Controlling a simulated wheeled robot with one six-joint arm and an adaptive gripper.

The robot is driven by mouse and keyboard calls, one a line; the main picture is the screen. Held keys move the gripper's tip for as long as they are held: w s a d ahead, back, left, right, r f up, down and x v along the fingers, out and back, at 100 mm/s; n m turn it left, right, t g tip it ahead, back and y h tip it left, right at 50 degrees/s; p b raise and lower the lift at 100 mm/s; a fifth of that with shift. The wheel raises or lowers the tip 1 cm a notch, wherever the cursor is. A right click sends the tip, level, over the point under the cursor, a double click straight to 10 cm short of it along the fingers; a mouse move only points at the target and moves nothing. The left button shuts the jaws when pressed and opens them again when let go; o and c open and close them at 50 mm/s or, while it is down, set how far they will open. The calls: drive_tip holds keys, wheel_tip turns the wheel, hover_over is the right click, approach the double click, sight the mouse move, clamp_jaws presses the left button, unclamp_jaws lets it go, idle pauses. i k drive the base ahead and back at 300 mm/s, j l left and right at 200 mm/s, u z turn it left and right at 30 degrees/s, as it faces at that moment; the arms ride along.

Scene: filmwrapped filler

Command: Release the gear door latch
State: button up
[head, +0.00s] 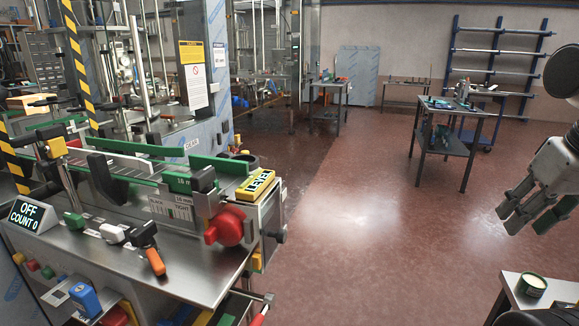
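The filler machine (150,195) stands at the left in the head view. I cannot tell for certain which part is the gear door latch. A red round knob (228,229) sits at the machine's right end. An orange-tipped lever (154,260) with a black body, a white knob (113,233) and a green knob (75,221) are on its front deck. My gripper (535,218) hangs at the right edge, far from the machine. Its grey fingers look apart and empty, and it touches nothing.
A display (26,215) reads OFF, COUNT 0. A yellow block (251,186) lies on the machine's right end. A small table with a round tin (532,285) is at the lower right. A dark cart (455,150) stands farther back. The red floor (350,230) between is clear.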

sight(218, 138)
drive_tip(key=i, duration=2.1)
drive_tip(key=i+l+u, duration=0.15)
drive_tip(key=i+u, duration=0.35)
drive_tip(key=i, duration=0.15)
drive_tip(key=i+l+u, duration=1)
drive_tip(key=i+l, duration=0.1)
drive_tip(key=i, duration=0.05)
